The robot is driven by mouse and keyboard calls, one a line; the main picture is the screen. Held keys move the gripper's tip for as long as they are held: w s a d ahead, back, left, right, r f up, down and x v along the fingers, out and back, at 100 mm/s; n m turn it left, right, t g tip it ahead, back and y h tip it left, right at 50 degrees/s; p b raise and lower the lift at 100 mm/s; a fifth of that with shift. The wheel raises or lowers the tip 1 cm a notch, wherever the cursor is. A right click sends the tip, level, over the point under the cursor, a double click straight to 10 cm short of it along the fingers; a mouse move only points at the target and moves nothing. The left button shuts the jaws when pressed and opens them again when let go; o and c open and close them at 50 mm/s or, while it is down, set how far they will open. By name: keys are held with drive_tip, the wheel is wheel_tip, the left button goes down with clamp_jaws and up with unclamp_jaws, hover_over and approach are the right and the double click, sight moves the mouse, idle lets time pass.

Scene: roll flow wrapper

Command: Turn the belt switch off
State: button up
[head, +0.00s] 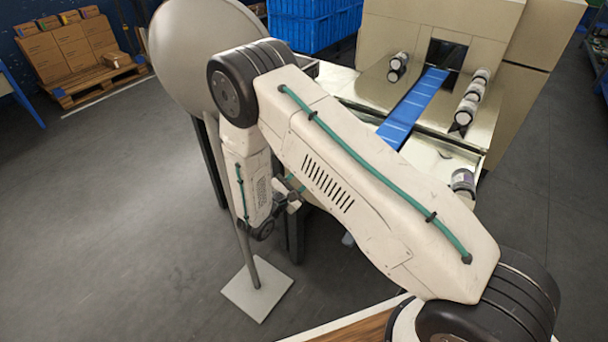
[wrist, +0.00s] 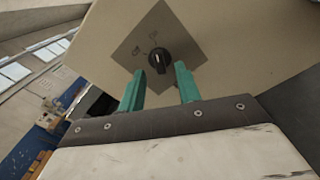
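The belt switch (wrist: 159,58) is a black rotary knob with a pale pointer line, on a dark square plate (wrist: 185,42) on a beige panel. It shows in the wrist view, upper middle. Small marks beside the knob are too small to read. My gripper (wrist: 161,80) has two green fingers spread apart, with nothing between them. The fingertips lie just below the knob in the picture; I cannot tell how far off it is. In the head view the blue belt (head: 412,108) runs into the beige machine (head: 440,25).
A large grey disc (head: 180,55) on a stand with a square foot (head: 257,288) is close to my arm. Boxes on a pallet (head: 75,50) and blue crates (head: 305,25) stand behind. Floor at left is clear.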

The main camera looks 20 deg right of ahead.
drive_tip(key=shift+x, duration=1.15)
drive_tip(key=shift+c, duration=0.3)
clamp_jaws()
drive_tip(key=shift+n, duration=0.4)
drive_tip(key=n, duration=1.1)
drive_tip(key=shift+s+d, duration=0.1)
drive_tip(key=shift+s, duration=0.05)
